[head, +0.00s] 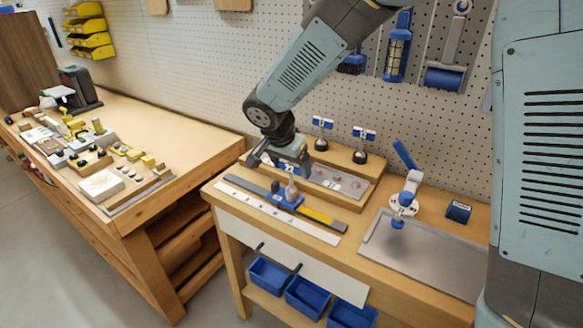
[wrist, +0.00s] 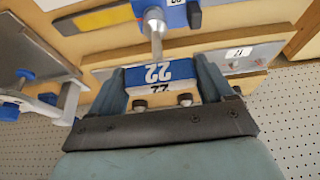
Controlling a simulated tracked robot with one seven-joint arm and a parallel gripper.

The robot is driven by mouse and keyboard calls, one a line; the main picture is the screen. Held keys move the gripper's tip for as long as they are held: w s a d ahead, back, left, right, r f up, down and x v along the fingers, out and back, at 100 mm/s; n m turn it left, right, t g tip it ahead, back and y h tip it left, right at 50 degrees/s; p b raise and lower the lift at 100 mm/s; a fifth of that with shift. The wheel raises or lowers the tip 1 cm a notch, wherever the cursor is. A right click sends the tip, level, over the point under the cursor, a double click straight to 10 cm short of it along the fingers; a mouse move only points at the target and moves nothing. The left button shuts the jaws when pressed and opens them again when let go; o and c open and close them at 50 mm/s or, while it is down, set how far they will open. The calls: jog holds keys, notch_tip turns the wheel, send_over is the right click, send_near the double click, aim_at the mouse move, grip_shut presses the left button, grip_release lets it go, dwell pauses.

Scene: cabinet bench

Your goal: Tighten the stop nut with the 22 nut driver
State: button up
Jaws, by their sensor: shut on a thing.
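The driver's steel shaft (wrist: 157,42) runs to the blue stop block (head: 287,198) on the grey and yellow rail. The block also shows in the wrist view (wrist: 174,14). The driver's socket end overlaps the top of the block, where the stop nut is hidden. I cannot tell whether the socket is seated on the nut.
Two other blue-topped drivers (head: 322,126) (head: 362,136) stand in the wooden rack behind. A metal plate (head: 340,181) lies before them. To the right are a white and blue clamp-like tool (head: 405,195), a blue block (head: 458,212) and a grey tray (head: 440,255).

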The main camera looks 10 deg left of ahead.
jog(key=shift+r, duration=1.7)
